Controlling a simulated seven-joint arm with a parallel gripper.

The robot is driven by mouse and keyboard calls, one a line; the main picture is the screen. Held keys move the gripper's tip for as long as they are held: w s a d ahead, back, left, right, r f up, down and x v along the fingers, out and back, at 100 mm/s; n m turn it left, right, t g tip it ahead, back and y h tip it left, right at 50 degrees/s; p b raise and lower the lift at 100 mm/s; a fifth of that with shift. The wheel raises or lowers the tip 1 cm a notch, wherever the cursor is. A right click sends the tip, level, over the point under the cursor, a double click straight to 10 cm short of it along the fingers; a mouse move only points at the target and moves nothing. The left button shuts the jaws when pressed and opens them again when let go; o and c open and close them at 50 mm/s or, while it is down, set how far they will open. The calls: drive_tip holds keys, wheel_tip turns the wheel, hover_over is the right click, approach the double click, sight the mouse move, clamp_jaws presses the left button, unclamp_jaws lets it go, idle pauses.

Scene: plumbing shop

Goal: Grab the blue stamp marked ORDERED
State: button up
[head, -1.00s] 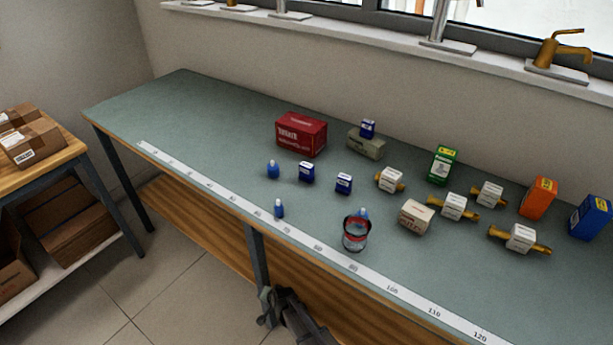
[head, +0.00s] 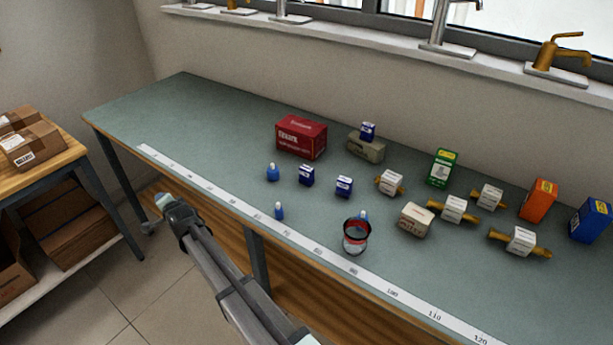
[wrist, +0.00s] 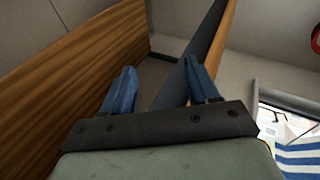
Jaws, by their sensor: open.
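Several small blue objects stand on the green bench; the lettering is too small to read, so I cannot tell which is the stamp marked ORDERED. Rounded blue ones with knob-like tops are at the left (head: 273,173), near the ruler strip (head: 279,211) and behind the red-rimmed tin (head: 363,215). Small blue-and-white boxes stand behind them (head: 306,175) and to the right (head: 344,187); another is on a grey-green box (head: 367,131). My gripper (head: 153,222) is off the bench's front left edge, away from them all. The wrist view shows its blue fingers apart and empty (wrist: 161,75).
A ruler strip (head: 217,193) runs along the bench's front edge. A glass-like tin with a red rim (head: 357,237) stands near it. A red box (head: 301,137), white-labelled brass fittings (head: 453,208) and an orange box (head: 539,199) stand further back or right. The bench's left end is clear.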

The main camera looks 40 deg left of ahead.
drive_tip(key=a+r+m+y, duration=0.1)
drive_tip(key=a+r, duration=0.1)
drive_tip(key=r, duration=0.6)
drive_tip(key=a+r+m, duration=0.1)
drive_tip(key=a+r, duration=0.1)
drive_tip(key=r, duration=0.6)
wheel_tip(320, 180, up, 5)
drive_tip(key=m+g+h, duration=0.3)
drive_tip(key=m+h, duration=0.6)
drive_tip(key=m, duration=0.7)
hover_over(309, 169)
drive_tip(key=d, duration=0.5)
drive_tip(key=x, duration=0.8)
drive_tip(key=shift+w+a+r, duration=0.15)
drive_tip(key=shift+w+a, duration=0.15)
drive_tip(key=shift+w, duration=0.05)
drive_tip(key=shift+s+a+x, duration=0.1)
drive_tip(key=shift+s+x, duration=0.05)
drive_tip(key=shift+x, duration=1.25)
drive_tip(key=shift+s+a+x, duration=0.1)
drive_tip(key=shift+s+x, duration=0.05)
drive_tip(key=shift+x, duration=1.25)
drive_tip(key=shift+r, duration=0.15)
drive_tip(key=shift+c, duration=0.2)
